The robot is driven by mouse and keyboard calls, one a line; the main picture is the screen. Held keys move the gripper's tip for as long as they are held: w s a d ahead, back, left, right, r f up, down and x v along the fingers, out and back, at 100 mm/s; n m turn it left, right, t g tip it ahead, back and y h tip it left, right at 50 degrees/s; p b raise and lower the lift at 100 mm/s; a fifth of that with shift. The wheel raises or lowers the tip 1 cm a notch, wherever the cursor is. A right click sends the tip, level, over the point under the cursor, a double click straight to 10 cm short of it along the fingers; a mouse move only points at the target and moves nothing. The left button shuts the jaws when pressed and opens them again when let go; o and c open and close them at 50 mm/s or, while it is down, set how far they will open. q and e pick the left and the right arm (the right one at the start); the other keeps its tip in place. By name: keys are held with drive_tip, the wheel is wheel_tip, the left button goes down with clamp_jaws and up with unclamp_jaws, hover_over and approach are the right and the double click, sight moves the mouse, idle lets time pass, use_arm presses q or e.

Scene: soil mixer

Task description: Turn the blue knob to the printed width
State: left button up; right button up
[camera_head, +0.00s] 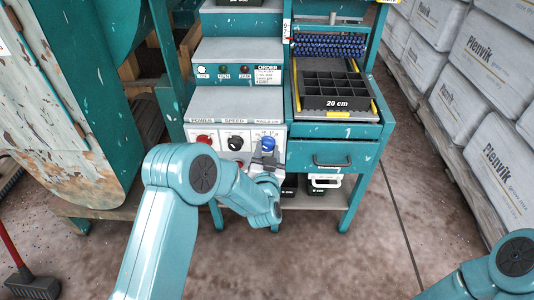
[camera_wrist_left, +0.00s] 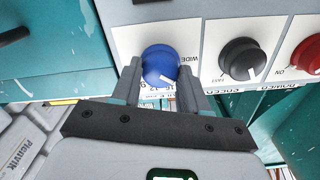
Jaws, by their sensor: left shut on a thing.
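The blue knob (camera_head: 267,143) is on the right of the machine's white control panel. It also shows in the left wrist view (camera_wrist_left: 159,62), where a white pointer line on it points down and slightly right. My left gripper (camera_head: 264,157) is shut on the knob, with one finger on each side in the left wrist view (camera_wrist_left: 160,70). The scale print around the knob is partly hidden by the gripper.
A black knob (camera_head: 236,143) under SPEED and a red knob (camera_head: 204,139) under POWER sit left of the blue knob. A drawer handle (camera_head: 332,161) is to the right. Stacked white Plenvik bags (camera_head: 495,150) line the right side. A broom (camera_head: 32,284) stands lower left.

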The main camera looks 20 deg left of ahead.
use_arm(q)
drive_tip(key=shift+m, duration=0.7)
drive_tip(key=o, duration=1.1)
drive_tip(key=shift+c, duration=0.2)
drive_tip(key=p+v, duration=0.1)
drive_tip(key=v, duration=1.5)
drive_tip(key=shift+s+p, duration=0.15)
drive_tip(key=shift+p, duration=0.25)
drive_tip(key=shift+d, duration=0.1)
